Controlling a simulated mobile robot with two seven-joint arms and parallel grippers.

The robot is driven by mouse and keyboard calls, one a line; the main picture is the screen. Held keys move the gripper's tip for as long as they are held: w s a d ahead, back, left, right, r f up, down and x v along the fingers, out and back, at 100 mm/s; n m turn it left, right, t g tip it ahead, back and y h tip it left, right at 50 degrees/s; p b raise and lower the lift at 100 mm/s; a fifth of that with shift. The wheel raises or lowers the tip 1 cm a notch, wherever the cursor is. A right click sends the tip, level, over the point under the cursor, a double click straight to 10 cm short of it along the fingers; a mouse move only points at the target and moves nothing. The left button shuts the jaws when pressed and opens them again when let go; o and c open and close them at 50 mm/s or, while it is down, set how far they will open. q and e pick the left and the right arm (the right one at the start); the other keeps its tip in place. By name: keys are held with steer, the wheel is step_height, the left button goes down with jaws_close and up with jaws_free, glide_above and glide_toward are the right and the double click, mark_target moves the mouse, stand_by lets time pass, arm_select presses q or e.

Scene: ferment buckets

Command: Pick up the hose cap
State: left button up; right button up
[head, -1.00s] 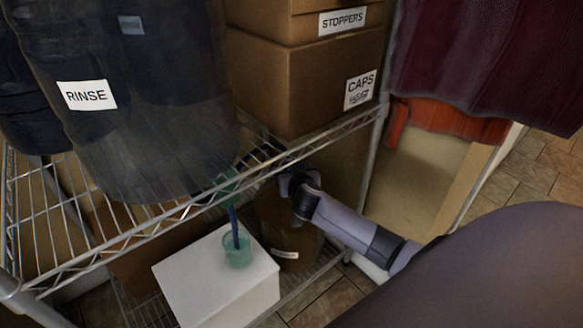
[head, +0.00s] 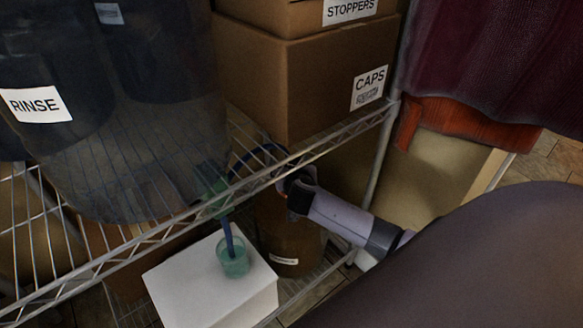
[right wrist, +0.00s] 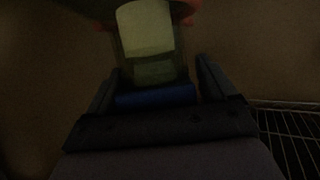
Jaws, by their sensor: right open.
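My right gripper (head: 288,184) is at the wire shelf's edge, in front of a brown jug (head: 285,245). In the right wrist view it is open, with a dark finger on each side of a blue piece (right wrist: 155,96). I cannot tell whether the fingers touch this piece, or whether it is the hose cap. A pale, see-through greenish body (right wrist: 146,35) is just beyond it. A blue hose (head: 238,163) arches towards the gripper behind the shelf edge. Its lower end (head: 228,240) stands in a green cup (head: 233,264). My left gripper is out of view.
The cup stands on a white box (head: 190,285) under the wire shelf (head: 160,238). The shelf bears a dark RINSE bucket (head: 150,130) and a CAPS box (head: 300,85) under a STOPPERS box (head: 290,18). A shelf post (head: 378,160) is right of the gripper.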

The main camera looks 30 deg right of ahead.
steer(key=c, duration=1.1)
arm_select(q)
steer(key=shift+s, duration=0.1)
arm_select(e)
steer(key=shift+o, duration=0.2)
steer(key=shift+r, duration=0.15)
steer(key=shift+r+p, duration=0.45)
steer(key=shift+r, duration=0.2)
step_height(320, 180, up, 3)
steer(key=shift+f+p, duration=0.1)
steer(key=shift+p, duration=0.6)
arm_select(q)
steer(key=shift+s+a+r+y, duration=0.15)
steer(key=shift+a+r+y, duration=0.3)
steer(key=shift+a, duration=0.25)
arm_select(e)
steer(key=s+a+f, duration=0.1)
steer(key=a, duration=1.5)
steer(key=shift+s+a, duration=0.2)
steer(key=shift+a, duration=0.15)
